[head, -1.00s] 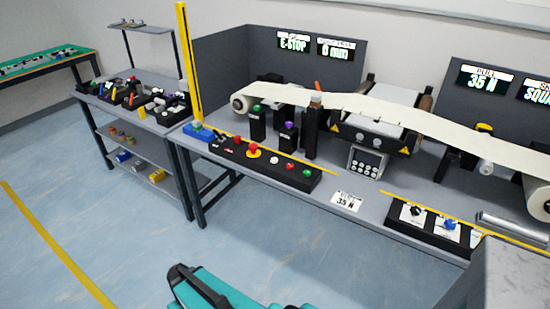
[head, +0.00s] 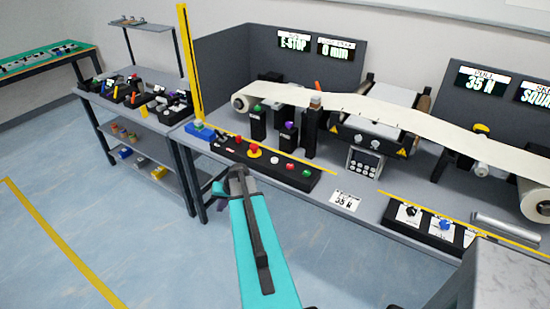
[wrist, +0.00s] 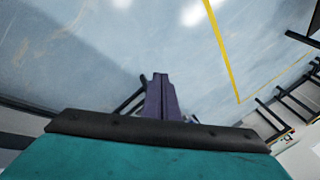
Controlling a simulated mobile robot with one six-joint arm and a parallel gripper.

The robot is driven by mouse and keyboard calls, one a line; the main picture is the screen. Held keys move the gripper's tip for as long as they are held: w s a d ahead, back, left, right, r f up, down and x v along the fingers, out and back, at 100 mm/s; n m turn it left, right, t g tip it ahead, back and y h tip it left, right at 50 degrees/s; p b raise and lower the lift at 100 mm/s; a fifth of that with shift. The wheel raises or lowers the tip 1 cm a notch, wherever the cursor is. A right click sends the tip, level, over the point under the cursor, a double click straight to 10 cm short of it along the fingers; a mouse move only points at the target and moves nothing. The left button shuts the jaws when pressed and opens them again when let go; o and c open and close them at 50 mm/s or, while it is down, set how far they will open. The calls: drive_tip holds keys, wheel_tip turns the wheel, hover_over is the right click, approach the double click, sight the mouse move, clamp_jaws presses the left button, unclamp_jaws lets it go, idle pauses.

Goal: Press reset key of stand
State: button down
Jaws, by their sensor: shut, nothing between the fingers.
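The stand is a grey bench with a black control panel (head: 262,166) along its front edge in the head view. The panel carries a red mushroom button on a yellow ring (head: 254,149), a white button (head: 274,158), a red button (head: 289,166) and a green button (head: 306,172). Their labels are too small to read, so I cannot tell which is the reset key. My teal arm reaches up just in front of the panel, apart from the buttons as far as I can see. In the wrist view my gripper (wrist: 160,78) is shut and empty, over the floor.
A blue box (head: 198,131) sits left of the panel beside a yellow post (head: 188,65). A second knob panel (head: 430,230) lies to the right. A cluttered side table (head: 90,91) stands left. The floor in front is clear.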

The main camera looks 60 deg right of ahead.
drive_tip(key=s+d+r+m+t+h+p, duration=0.2)
drive_tip(key=s+d+r, duration=0.1)
drive_tip(key=d+r, duration=1.1)
wheel_tip(320, 180, up, 9)
drive_tip(key=m+t+h, duration=0.1)
drive_tip(key=m+h, duration=0.1)
drive_tip(key=h, duration=0.1)
hover_over(276, 161)
drive_tip(key=shift+d+f+p, duration=0.1)
drive_tip(key=shift+f+p, duration=0.05)
drive_tip(key=shift+p, duration=0.15)
drive_tip(key=shift+f, duration=0.1)
drive_tip(key=shift+f+b, duration=0.85)
drive_tip(key=shift+f, duration=2.1)
drive_tip(key=shift+f+b, duration=1.1)
drive_tip(key=shift+f, duration=0.35)
drive_tip(key=shift+f+b, duration=0.85)
drive_tip(key=shift+b, duration=0.15)
drive_tip(key=shift+r, duration=0.85)
